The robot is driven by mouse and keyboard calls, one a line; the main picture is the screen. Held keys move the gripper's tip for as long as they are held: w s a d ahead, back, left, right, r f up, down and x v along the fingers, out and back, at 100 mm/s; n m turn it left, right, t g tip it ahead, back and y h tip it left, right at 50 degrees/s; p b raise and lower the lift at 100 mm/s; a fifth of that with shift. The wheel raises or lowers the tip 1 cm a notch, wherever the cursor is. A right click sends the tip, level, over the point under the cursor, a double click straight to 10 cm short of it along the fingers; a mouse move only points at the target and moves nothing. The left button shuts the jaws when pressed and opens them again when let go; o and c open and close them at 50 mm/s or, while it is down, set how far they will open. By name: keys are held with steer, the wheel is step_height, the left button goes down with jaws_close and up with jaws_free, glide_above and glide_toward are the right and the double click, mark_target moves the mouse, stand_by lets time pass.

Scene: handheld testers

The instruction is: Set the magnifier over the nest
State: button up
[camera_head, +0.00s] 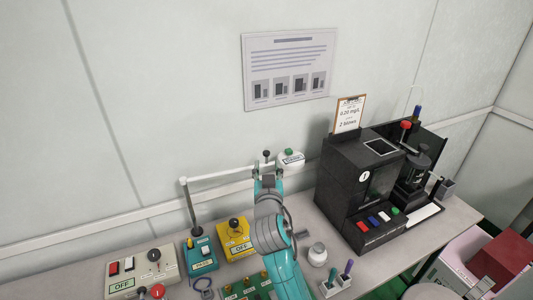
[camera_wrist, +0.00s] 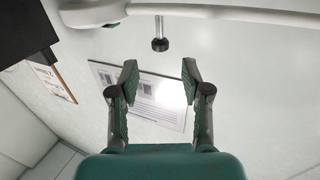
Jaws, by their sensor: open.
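The magnifier is a white jointed arm (camera_head: 222,175) on a dark post, with a white head (camera_head: 291,158) at its right end. The head carries a green-topped part and a small label. A dark knob (camera_head: 266,154) stands on the arm beside the head. In the wrist view the white arm (camera_wrist: 225,14) crosses the top, and the knob on its metal stem (camera_wrist: 160,43) lies between the finger lines, beyond the tips. My gripper (camera_wrist: 159,80) is open and empty, apart from the knob. In the head view my arm hides part of the bench. I cannot tell which item is the nest.
A black tester (camera_head: 345,185) with coloured buttons stands right of my arm. A beige box (camera_head: 141,272), a teal box (camera_head: 201,254) and a yellow box (camera_head: 234,239) stand left. A small grey round item (camera_head: 317,253) and a pen holder (camera_head: 337,285) are near the front. A poster (camera_head: 289,68) hangs behind.

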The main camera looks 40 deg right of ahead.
mark_target(267, 155)
steer(key=x, duration=0.7)
steer(key=shift+w+d, duration=0.2)
steer(key=shift+w, duration=0.15)
jaws_close()
